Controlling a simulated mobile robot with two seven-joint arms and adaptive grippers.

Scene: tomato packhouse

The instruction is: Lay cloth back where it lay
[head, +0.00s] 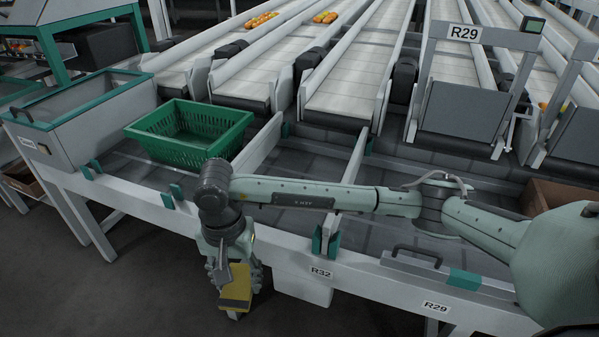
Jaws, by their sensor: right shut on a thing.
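A yellow cloth (237,287) hangs in my right gripper (235,273), in the lower left of the head view. The gripper points down and is shut on the cloth. It is in front of the bench's front rail, over the dark floor as seen from the head. The gripper's fingers partly hide the cloth's upper part. My right arm reaches across from the right side. My left gripper is not in view.
An empty-looking green crate (190,134) stands on the bench at left, beside a grey bin with a green rim (85,100). Conveyor lanes (345,85) run to the back, some with tomatoes (262,20). The front rail (365,270) carries labels R32 and R29.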

